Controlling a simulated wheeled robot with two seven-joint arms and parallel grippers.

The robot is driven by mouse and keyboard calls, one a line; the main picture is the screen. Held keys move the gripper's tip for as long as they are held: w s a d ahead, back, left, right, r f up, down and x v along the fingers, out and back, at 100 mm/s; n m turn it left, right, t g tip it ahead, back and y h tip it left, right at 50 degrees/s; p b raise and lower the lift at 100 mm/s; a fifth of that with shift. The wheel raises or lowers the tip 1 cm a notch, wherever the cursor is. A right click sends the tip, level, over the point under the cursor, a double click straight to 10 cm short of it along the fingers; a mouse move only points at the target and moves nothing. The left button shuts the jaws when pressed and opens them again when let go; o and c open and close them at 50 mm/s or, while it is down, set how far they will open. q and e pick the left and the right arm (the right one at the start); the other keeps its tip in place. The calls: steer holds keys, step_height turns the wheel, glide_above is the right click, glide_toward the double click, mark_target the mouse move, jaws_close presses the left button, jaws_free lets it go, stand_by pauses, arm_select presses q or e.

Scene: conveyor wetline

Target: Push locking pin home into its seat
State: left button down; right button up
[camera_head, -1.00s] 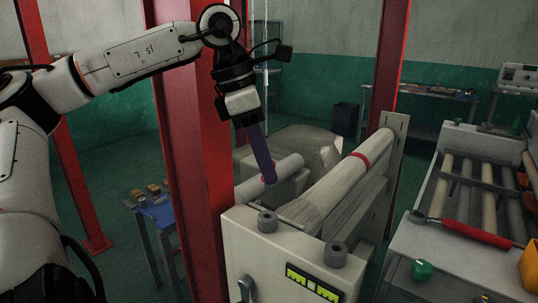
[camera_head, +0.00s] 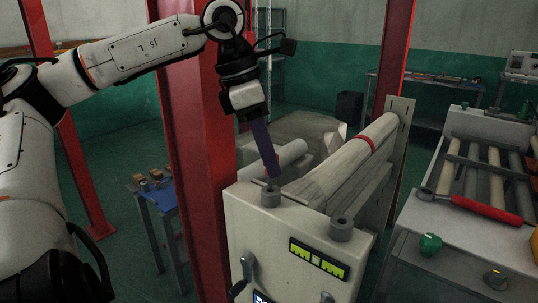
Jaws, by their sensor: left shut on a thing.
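My left gripper (camera_head: 246,108) hangs above the near end of a cream machine (camera_head: 290,235). It is shut on a long purple bar (camera_head: 262,145) that points down and slightly right. The bar's lower end is just above or behind a grey cylinder (camera_head: 270,197) on the machine's top; I cannot tell if they touch. A second grey cylinder (camera_head: 341,229) stands on the top to the right. I cannot tell for certain which part is the locking pin, and its seat is not clearly visible. My right gripper is not in view.
A pale roller with a red band (camera_head: 350,165) lies along the machine. A red post (camera_head: 200,150) stands close at left, behind my left arm. A roller bench at right carries a red-handled tool (camera_head: 490,209) and a green knob (camera_head: 430,243). A blue-topped table (camera_head: 160,195) is behind left.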

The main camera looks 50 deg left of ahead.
arm_select(q)
steer(key=shift+f+b, duration=1.35)
steer(key=shift+f, duration=0.45)
steer(key=c, duration=1.4)
jaws_free()
steer(key=shift+c, duration=0.2)
steer(key=v, duration=1)
steer(key=shift+r+p, duration=0.2)
steer(key=shift+p, duration=0.15)
steer(key=shift+s, duration=0.1)
